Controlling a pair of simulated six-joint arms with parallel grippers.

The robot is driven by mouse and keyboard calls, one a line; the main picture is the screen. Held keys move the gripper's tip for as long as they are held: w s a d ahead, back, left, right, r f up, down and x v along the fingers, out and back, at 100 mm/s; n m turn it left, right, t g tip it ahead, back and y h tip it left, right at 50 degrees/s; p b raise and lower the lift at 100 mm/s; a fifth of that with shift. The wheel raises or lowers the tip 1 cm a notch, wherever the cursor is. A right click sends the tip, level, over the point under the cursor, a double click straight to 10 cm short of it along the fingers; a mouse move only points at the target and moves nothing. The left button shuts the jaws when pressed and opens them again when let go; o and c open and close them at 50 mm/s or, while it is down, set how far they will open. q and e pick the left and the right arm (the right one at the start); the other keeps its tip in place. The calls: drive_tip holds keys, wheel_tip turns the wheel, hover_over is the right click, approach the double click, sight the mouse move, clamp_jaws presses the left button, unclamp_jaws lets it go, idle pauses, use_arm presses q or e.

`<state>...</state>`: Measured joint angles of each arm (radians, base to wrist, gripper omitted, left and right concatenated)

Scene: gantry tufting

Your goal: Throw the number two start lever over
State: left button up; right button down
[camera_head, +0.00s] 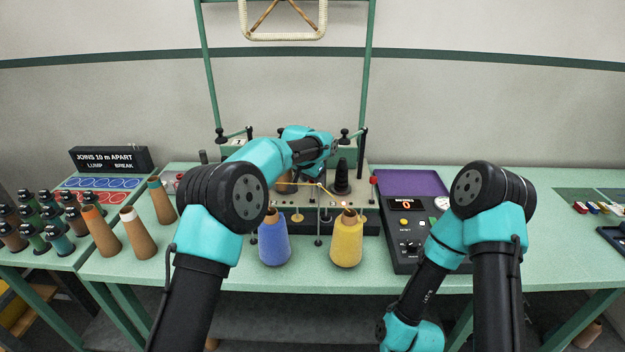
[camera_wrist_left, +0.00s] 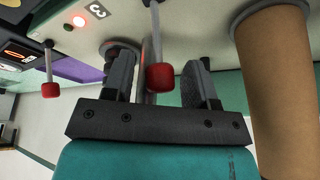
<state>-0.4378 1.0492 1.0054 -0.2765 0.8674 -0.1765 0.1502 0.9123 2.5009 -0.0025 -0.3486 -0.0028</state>
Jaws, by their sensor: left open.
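My left gripper (camera_head: 328,150) reaches over the back of the central machine; its fingers also show in the left wrist view (camera_wrist_left: 158,80). It is open. A second red-knobbed lever (camera_wrist_left: 50,89) stands to the left, outside the fingers. A plate marked 3 (camera_wrist_left: 97,11) lies between the two levers; no 2 is readable there. In the head view one red knob (camera_head: 373,180) shows right of the machine. My right gripper is out of view.
A large tan cone (camera_wrist_left: 278,90) stands close right of the left gripper. Blue (camera_head: 273,240) and yellow (camera_head: 347,242) yarn cones stand at the machine's front. A dark control box (camera_head: 405,255) is to the right. Free bench top lies farther right.

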use_arm(q)
clamp_jaws()
idle(0.4)
drive_tip(key=shift+s+a, duration=0.1)
drive_tip(key=shift+s, duration=0.1)
drive_tip(key=shift+s+a+r+t, duration=0.15)
drive_tip(key=shift+s+t, duration=0.25)
drive_tip(key=shift+t, duration=0.5)
drive_tip(key=shift+s+t, duration=0.35)
drive_tip(key=shift+t, duration=0.05)
